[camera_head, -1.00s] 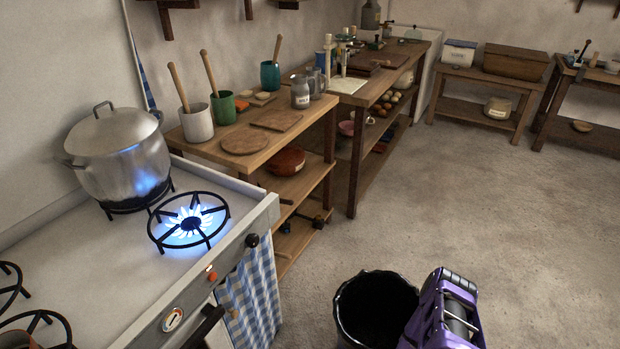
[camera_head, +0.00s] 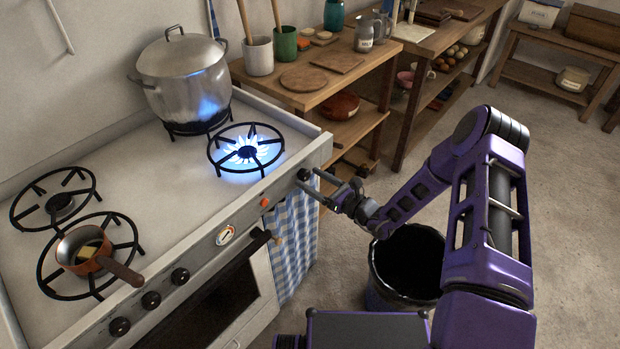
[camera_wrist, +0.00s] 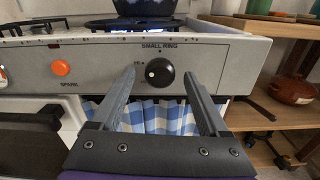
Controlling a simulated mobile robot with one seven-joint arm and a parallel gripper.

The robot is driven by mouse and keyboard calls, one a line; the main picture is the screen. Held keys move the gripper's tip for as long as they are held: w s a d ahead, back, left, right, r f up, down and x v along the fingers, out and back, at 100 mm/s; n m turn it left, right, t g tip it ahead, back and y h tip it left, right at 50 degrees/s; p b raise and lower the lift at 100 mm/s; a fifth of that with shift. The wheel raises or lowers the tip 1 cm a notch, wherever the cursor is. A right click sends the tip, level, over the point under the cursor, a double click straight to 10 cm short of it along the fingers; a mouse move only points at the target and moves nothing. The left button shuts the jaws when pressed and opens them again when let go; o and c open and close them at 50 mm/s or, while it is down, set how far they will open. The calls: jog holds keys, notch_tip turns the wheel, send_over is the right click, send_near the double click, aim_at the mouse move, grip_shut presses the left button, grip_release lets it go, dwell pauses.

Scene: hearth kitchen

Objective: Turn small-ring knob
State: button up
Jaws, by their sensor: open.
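The small-ring knob is a round black knob (camera_wrist: 160,72) with a white dot, under the "SMALL RING" label on the stove's front panel. In the wrist view it sits between and just beyond the tips of my open gripper (camera_wrist: 159,82). In the head view the knob (camera_head: 304,174) is at the right end of the panel, with my gripper (camera_head: 322,188) close in front of it. I cannot tell whether the fingers touch it. The small ring burner (camera_head: 247,150) burns with a blue flame.
A steel pot (camera_head: 186,82) stands behind the lit burner. A copper pan (camera_head: 84,249) sits on the front left burner. An orange button (camera_wrist: 60,68) is left of the knob. A checked cloth (camera_head: 292,235) hangs below. A black bin (camera_head: 408,262) stands under my arm.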

jog(key=shift+w+a, duration=0.35)
jog(key=shift+a, duration=0.1)
grip_shut()
